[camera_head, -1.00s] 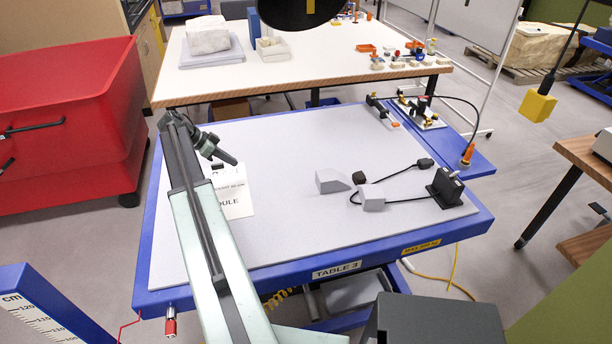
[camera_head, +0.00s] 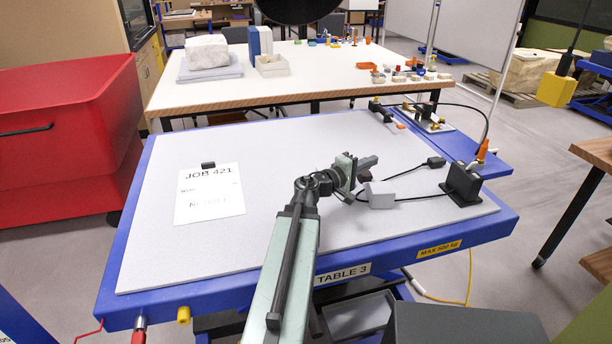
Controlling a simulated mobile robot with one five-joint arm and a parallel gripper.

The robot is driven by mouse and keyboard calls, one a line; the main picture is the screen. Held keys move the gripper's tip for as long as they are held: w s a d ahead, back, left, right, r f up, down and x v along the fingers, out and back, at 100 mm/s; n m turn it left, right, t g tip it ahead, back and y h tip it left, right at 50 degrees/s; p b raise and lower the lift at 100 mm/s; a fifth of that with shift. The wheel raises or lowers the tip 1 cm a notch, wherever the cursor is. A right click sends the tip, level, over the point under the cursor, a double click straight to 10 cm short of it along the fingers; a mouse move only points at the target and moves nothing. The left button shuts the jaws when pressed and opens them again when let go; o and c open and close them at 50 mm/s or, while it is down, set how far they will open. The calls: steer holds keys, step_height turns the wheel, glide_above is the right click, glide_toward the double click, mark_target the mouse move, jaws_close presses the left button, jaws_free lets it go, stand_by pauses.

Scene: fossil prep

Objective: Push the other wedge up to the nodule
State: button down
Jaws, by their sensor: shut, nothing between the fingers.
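A light grey wedge block (camera_head: 379,196) lies on the grey mat of table 3, right of centre. My gripper (camera_head: 370,161) is shut and empty. It points right, just behind this wedge in the picture; whether it touches anything cannot be told. A small dark lump (camera_head: 364,175), probably the nodule, shows in part between my gripper and the wedge. The other light grey wedge is not visible now; my gripper and wrist cover the area where it showed earlier.
A black stand (camera_head: 462,184) is at the mat's right, with dark cables around the wedge. A dark connector (camera_head: 435,162) lies behind. A white job card (camera_head: 211,194) lies at the left. The mat between card and arm is clear.

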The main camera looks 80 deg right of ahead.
glide_above(317, 169)
steer(key=w+a, duration=0.1)
steer(key=w, duration=0.3)
steer(key=f+b, duration=0.5)
steer(key=shift+w+a+f+b, duration=0.15)
steer(key=shift+a+f+b, duration=0.05)
steer(key=shift+f+b, duration=0.1)
steer(key=shift+s+r, duration=0.25)
steer(key=shift+s, duration=0.05)
steer(key=shift+s+p, duration=0.25)
steer(key=shift+p, duration=0.05)
steer(key=shift+s, duration=1.15)
steer(key=shift+w, duration=0.1)
